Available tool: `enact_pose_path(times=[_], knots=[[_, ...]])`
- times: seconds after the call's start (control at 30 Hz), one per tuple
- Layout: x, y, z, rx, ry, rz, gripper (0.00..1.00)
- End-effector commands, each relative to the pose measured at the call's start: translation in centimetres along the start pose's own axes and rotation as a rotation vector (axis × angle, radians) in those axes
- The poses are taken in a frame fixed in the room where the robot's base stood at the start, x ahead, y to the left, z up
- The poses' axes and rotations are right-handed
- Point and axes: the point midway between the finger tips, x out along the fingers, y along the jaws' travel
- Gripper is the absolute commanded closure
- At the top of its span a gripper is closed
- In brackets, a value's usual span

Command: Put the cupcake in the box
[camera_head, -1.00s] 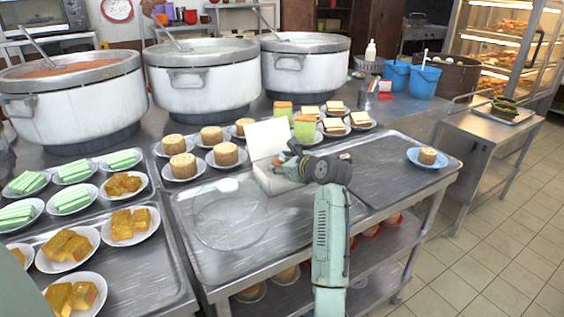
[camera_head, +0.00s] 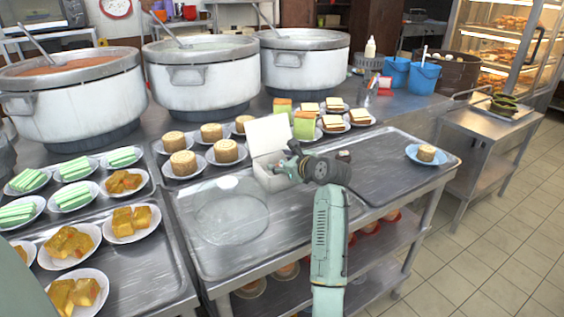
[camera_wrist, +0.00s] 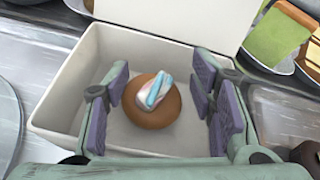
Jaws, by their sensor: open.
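The white box (camera_head: 277,183) stands on the steel counter with its lid (camera_head: 268,135) raised. In the wrist view the box (camera_wrist: 62,103) lies open below my gripper. The cupcake (camera_wrist: 150,128), round and brown with a white and light-blue topping, sits inside the box's walls. My gripper (camera_wrist: 158,110) is open, with its purple-padded fingers on both sides of the cupcake. A gap shows between the cupcake and at least the left pads. In the head view my gripper (camera_head: 293,166) is at the box opening, and the cupcake is hidden there.
A clear round dome (camera_head: 231,212) is left of the box. Plated round cakes (camera_head: 183,163) and sandwiches (camera_head: 333,122) stand behind it. A small cake (camera_head: 426,152) is on a blue plate at right. The right tray (camera_head: 380,180) is mostly bare.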

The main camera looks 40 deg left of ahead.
Motion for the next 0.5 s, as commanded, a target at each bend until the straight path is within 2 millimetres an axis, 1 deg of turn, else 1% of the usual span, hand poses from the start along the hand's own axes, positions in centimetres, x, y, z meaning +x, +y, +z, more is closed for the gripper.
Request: enact_pose_path(times=[0.03, 0.17, 0.27, 0.5], knots=[[0.4, 0.4, -0.8, 0.002, 0.015, 0.01, 0.46], [0.1, 0.3, 0.0, 0.0, 0.014, 0.01, 0.46], [-1.6, 0.1, 0.3, 0.001, 0.01, 0.007, 0.46], [-7.3, -0.1, 0.6, 0.0, 0.005, 0.003, 0.46]])
